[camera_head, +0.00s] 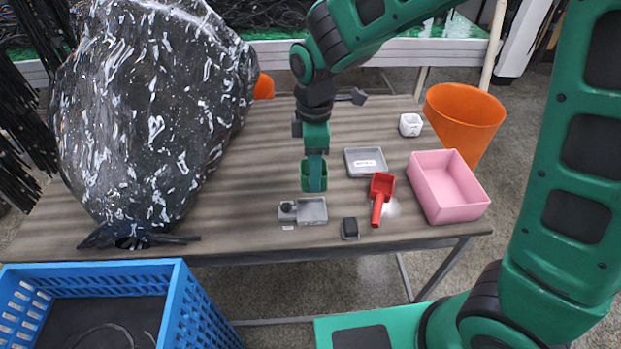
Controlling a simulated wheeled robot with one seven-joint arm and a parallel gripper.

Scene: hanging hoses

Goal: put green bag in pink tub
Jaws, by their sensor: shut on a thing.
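My gripper (315,158) points down over the middle of the table, left of the grey tray. It is shut on a small dark green thing, the green bag (308,184), which shows around and below the fingertips. The gripper covers part of the bag, and I cannot tell whether the bag touches the table. The pink tub (462,212) stands at the table's right front edge, open side up, and looks empty. It is to the right of my gripper, apart from it.
A grey tray (352,168) and a red scoop (377,210) lie between gripper and tub. A grey holder (313,210) and a small dark block (350,228) sit near the front edge. A white cube (410,125) and orange bin (462,115) are behind. A large black bag (150,110) fills the left.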

